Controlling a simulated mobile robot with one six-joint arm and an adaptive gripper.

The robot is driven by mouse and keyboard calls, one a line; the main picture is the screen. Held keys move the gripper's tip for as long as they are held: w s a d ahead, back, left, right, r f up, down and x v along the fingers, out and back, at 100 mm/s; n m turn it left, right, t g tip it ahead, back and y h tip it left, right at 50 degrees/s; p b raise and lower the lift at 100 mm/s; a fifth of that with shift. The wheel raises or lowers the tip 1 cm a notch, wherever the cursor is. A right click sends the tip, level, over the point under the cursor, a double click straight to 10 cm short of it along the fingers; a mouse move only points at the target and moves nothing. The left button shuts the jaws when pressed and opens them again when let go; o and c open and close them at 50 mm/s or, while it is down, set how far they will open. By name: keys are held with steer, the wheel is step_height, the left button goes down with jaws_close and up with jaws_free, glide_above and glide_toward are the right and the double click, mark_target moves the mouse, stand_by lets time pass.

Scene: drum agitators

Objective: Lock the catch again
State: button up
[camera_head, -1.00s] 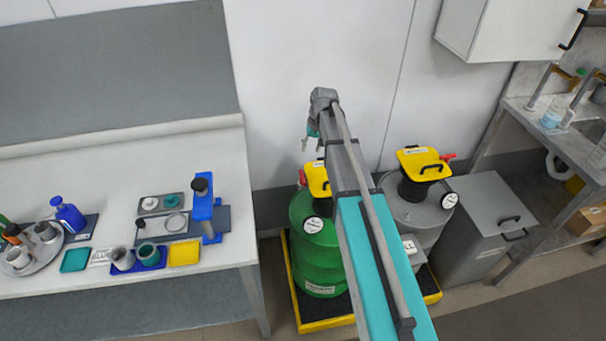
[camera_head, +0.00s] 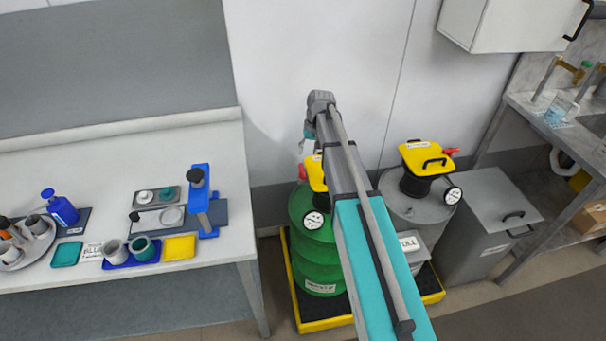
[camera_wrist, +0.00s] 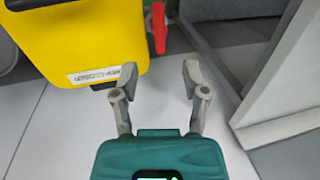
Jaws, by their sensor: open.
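My gripper (camera_wrist: 161,80) is open and empty in the wrist view, with its two fingers apart. A red catch (camera_wrist: 158,28) is beyond the fingertips, near the top middle, beside a yellow lid (camera_wrist: 85,38) with a white label. The fingers do not touch the catch. In the head view, my arm reaches over the green drum (camera_head: 318,258), and the gripper hangs above its red catch (camera_head: 303,173). My arm partly hides that drum's yellow lid (camera_head: 316,172). The grey drum (camera_head: 418,211) has its own yellow lid (camera_head: 427,160) and red catch (camera_head: 451,152).
Both drums stand in a yellow-rimmed tray (camera_head: 328,323). A wall rises close behind them. A bench (camera_head: 217,258) with cups and bottles is at left. A grey bin (camera_head: 487,215) stands at right, below a wall cabinet (camera_head: 512,25).

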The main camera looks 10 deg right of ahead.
mark_target(303, 171)
steer(key=shift+a+f+b, duration=0.3)
steer(key=shift+f+b, duration=1.15)
steer(key=shift+f, duration=0.1)
steer(key=shift+a+f+b, duration=0.3)
steer(key=shift+f+b, duration=1.15)
steer(key=shift+f, duration=0.1)
steer(key=shift+a+f+b, duration=0.3)
steer(key=shift+f+b, duration=1.15)
steer(key=shift+f, duration=0.1)
steer(key=shift+c, duration=0.3)
jaws_close()
